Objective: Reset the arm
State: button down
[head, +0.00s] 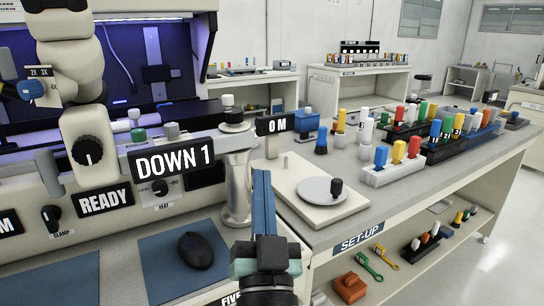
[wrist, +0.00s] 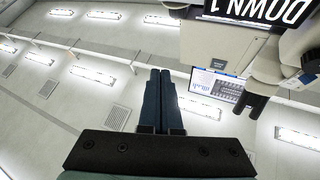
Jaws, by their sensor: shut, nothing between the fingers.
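My gripper (head: 262,174) stands in the lower middle of the head view, its long blue-grey fingers pointing up. It is in front of the machine's silver post and left of the white plate with a grey disc (head: 322,190). In the wrist view my gripper (wrist: 160,72) has its two dark fingers side by side, shut and empty. Behind them the wrist view shows the ceiling with strip lights. The rest of my arm is mostly out of view.
A bonder with a DOWN 1 sign (head: 172,159) and a READY sign (head: 105,200) stands close on the left; the DOWN 1 sign also shows upside down in the wrist view (wrist: 258,10). A black mouse (head: 195,250) lies on a blue mat. Racks of coloured tools (head: 393,170) fill the right bench.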

jog(key=s+r+n+t+h, duration=0.1)
jog(key=s+r, duration=0.4)
jog(key=r, duration=0.3)
jog(key=s+d+r+t, duration=0.1)
jog(key=s+r, duration=0.4)
jog(key=r, duration=0.3)
jog(key=s+r+n+t+h, duration=0.1)
jog(key=s+r, duration=0.4)
jog(key=r, duration=0.3)
notch_tip(320, 180, up, 23)
jog(key=p, duration=2.3)
jog(key=shift+w+d+r+p, duration=0.15)
jog(key=shift+w+r+p, duration=0.1)
jog(key=shift+p, duration=0.15)
jog(key=shift+f, duration=0.1)
